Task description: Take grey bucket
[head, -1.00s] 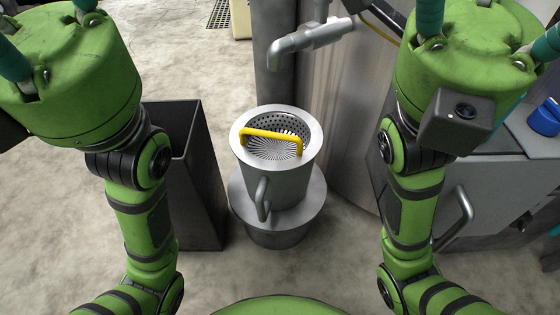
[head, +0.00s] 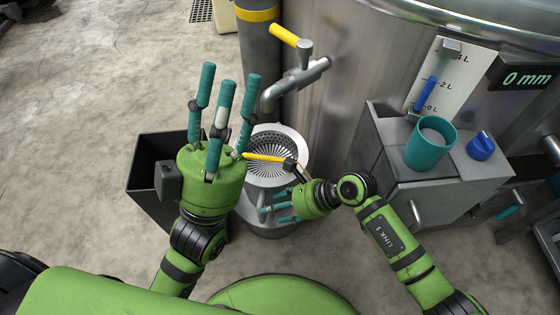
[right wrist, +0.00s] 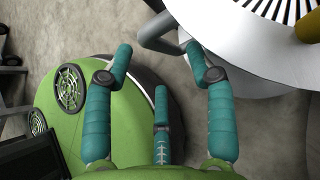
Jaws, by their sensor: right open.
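The grey bucket (head: 299,147) stands under the tap, with a slotted metal strainer (head: 272,165) inside it and the strainer's yellow handle (head: 262,157) across the top. My left gripper (head: 222,90) is open and empty, fingers pointing up the picture, just left of the bucket and hiding its left edge. My right gripper (head: 279,204) is open at the bucket's lower front, close to its side handle (head: 262,203). In the right wrist view the bucket (right wrist: 235,50) is at upper right, and its side handle (right wrist: 158,40) lies near and partly between the spread fingertips (right wrist: 160,65).
A dark open bin (head: 150,165) stands left of the bucket. A grey tap (head: 290,85) with a yellow lever hangs above. A large steel drum (head: 360,70) is behind. A grey cabinet (head: 440,185) at right carries a teal cup (head: 430,150) and a blue knob (head: 481,147).

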